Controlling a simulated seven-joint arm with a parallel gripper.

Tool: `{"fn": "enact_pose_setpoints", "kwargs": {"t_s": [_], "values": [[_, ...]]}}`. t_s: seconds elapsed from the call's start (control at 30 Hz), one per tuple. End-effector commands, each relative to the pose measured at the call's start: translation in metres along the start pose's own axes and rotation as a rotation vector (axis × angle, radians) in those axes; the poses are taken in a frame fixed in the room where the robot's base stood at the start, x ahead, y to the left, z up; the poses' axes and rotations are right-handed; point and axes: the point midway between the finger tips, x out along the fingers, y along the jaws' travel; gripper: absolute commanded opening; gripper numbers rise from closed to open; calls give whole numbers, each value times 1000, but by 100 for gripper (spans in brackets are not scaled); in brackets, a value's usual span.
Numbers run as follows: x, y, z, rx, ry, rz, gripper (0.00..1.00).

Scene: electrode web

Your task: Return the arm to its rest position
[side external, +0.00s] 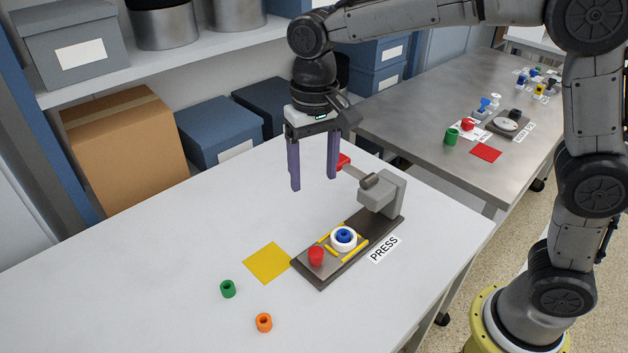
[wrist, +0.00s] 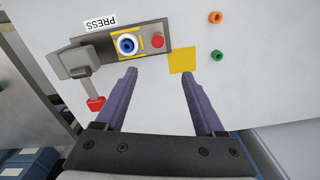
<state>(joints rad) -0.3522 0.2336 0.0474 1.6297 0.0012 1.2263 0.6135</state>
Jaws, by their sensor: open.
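My gripper (side external: 313,182) hangs above the white table with its two purple fingers pointing down. The fingers are wide apart with nothing between them, and they also show in the wrist view (wrist: 158,75). The press (side external: 350,235) stands on the table below and to the right of the fingers in the side view. Its lever with a red handle (wrist: 96,103) sticks out towards the gripper. A white ring with a blue piece (side external: 343,237) sits in the yellow-marked spot of the press base. A red knob (side external: 316,256) is at the base's near end.
A yellow square (side external: 267,262) lies beside the press. A green ring (side external: 228,289) and an orange ring (side external: 264,322) lie on the white table (side external: 130,270). A steel table (side external: 400,115) with other parts stands behind. Boxes (side external: 125,145) and a shelf (side external: 110,70) line the back left.

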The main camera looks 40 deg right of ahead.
Motion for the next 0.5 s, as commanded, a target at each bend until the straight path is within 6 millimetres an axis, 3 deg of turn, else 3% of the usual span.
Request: {"fn": "enact_pose_setpoints", "kwargs": {"t_s": [0.2, 0.5], "values": [[-13, 0, 0, 0, 0, 0, 71], [-14, 1, 0, 2, -1, 1, 71]]}}
